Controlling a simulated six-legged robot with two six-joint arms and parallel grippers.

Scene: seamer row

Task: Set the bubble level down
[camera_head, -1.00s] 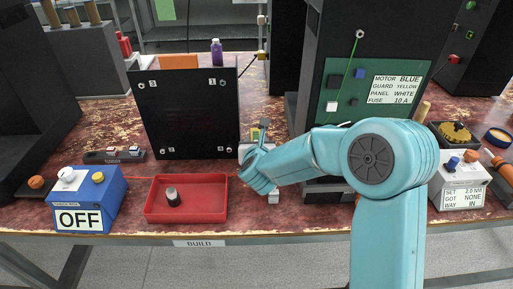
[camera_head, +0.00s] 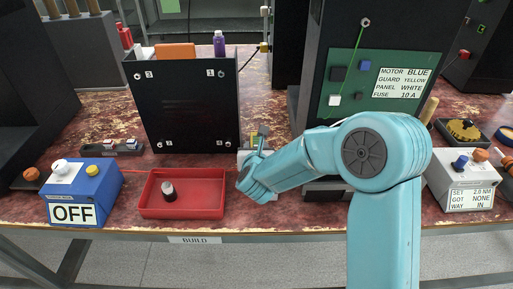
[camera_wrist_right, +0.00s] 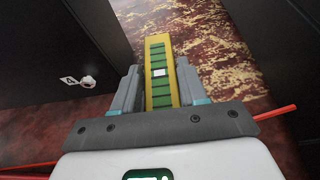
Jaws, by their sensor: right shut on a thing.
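The bubble level (camera_wrist_right: 161,72) is a yellow bar with a green, marked strip and a pale patch in its middle. My right gripper (camera_wrist_right: 160,88) is shut on it, one finger on each side. In the head view, the level (camera_head: 255,142) is a small patch of yellow and green, mostly hidden by my right gripper (camera_head: 259,143). They are between the black panel and the dark cabinet. I cannot tell whether the level touches the bench. My left gripper is not in view.
The black panel (camera_head: 185,105) stands left of my right gripper, and the dark cabinet with a green board (camera_head: 352,105) stands right. A red tray (camera_head: 210,177) holding a small dark cylinder lies front left. A blue OFF box (camera_head: 85,190) is further left. Worn red benchtop (camera_head: 262,103) shows behind the gripper.

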